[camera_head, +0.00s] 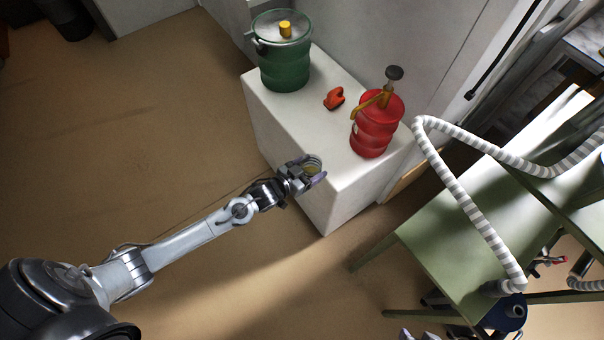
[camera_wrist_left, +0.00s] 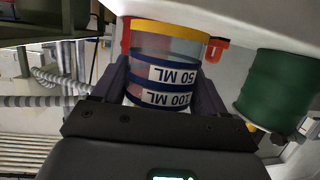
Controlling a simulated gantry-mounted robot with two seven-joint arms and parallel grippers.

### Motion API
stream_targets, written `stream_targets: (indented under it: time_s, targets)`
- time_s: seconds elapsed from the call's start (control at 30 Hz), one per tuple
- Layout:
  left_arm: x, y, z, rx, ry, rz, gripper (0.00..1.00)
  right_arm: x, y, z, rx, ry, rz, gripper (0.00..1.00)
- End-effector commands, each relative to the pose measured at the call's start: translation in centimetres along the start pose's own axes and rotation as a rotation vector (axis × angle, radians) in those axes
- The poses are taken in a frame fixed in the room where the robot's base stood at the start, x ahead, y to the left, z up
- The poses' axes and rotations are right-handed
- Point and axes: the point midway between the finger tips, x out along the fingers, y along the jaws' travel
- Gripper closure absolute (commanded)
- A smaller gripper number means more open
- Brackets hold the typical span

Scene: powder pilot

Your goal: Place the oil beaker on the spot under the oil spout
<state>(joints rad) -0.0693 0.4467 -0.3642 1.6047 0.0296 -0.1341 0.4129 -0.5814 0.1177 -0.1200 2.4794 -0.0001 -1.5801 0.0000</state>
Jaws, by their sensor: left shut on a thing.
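My left gripper (camera_head: 313,170) is shut on the oil beaker (camera_wrist_left: 166,72), a clear cup with a yellow rim, blue bands and labels reading 50 ML and 100 ML. The labels look upside down in the left wrist view. In the head view the beaker (camera_head: 312,163) is mostly hidden by the gripper, near the white block's front edge. I cannot tell whether it touches the block. A red drum (camera_head: 374,135) with a yellow-brown spout (camera_head: 368,104) and dark knob stands farther back. No marked spot is clearly visible. A grey piece at the bottom edge may be my right gripper (camera_head: 412,335).
The white block (camera_head: 345,195) carries a green drum (camera_head: 285,68) at the far left and a small orange-red object (camera_head: 334,98) between the drums. A striped hose (camera_head: 460,190) and a green table (camera_head: 440,245) stand to the right. Its front area is clear.

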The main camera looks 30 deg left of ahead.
Motion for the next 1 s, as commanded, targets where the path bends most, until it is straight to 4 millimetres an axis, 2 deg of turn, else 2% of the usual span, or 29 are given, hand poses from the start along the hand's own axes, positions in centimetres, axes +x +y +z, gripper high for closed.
stream_targets:
  time_s: [1.0]
  targets:
    - [11.5,1.2,-2.4,0.000,0.003,0.000,0.59,5.0,-0.1,1.6,-0.004,0.001,0.003,0.57]
